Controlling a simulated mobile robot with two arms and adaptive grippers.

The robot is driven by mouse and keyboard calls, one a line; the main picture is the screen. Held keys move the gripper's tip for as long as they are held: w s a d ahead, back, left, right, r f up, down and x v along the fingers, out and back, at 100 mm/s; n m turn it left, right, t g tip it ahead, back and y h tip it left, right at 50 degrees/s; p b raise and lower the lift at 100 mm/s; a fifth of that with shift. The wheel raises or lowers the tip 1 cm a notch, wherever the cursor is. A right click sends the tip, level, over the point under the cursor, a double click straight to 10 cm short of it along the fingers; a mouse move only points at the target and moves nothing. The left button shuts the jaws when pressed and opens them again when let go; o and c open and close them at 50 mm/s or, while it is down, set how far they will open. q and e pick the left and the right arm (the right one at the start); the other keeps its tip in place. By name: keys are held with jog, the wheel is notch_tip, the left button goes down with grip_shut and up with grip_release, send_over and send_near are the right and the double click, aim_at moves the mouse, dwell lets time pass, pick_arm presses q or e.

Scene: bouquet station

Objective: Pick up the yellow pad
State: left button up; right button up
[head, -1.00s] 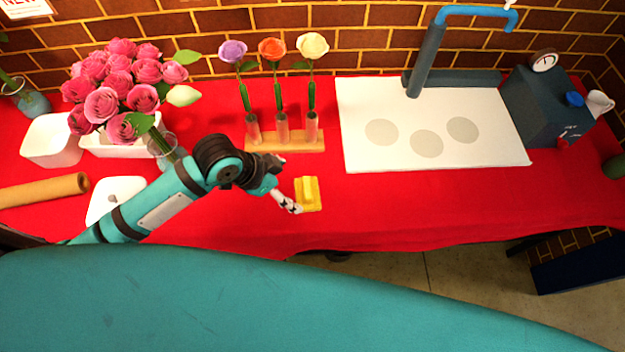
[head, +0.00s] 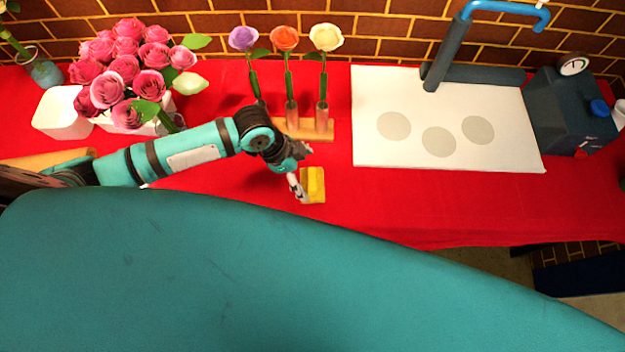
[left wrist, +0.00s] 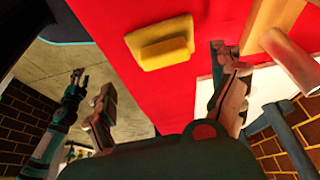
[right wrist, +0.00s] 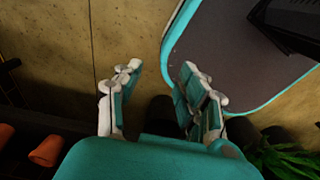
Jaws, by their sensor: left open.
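The yellow pad (head: 316,185) lies on the red cloth near the table's front edge, a flat base with a raised block on top. It also shows in the left wrist view (left wrist: 160,42), ahead of my left fingers. My left gripper (head: 299,186) is at the pad's left side in the head view; whether it touches the pad I cannot tell. In the left wrist view (left wrist: 163,72) its fingers are wide apart with nothing between them. My right gripper (right wrist: 160,68) is open and empty over the floor, away from the table.
A wooden stand (head: 305,130) with three flower tubes is just behind the pad. A white board (head: 450,150) lies to the right, with a dark canister (head: 568,110) beyond. Pink roses (head: 128,65) and a white container (head: 62,112) stand left. Cloth right of the pad is clear.

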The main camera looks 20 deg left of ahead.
aim_at(312, 178)
pick_arm(q)
jog(key=shift+d+f, duration=0.2)
jog(key=shift+f, duration=0.25)
jog(key=shift+w+d+f, duration=0.1)
jog(key=shift+w+f, duration=0.1)
jog(key=shift+f, duration=0.15)
jog(key=x, duration=0.2)
jog(key=p+x, duration=0.1)
jog(key=shift+w+f, duration=0.2)
jog(key=shift+w, duration=0.1)
jog(key=shift+d+f, duration=0.1)
jog(key=shift+f, duration=0.3)
pick_arm(e)
jog(key=shift+w+a+r, duration=0.25)
jog(key=shift+w+r, duration=0.15)
jog(key=shift+r, duration=0.25)
pick_arm(q)
jog(key=c, duration=1.3)
jog(key=shift+o, duration=0.2)
pick_arm(e)
jog(key=shift+d, duration=0.2)
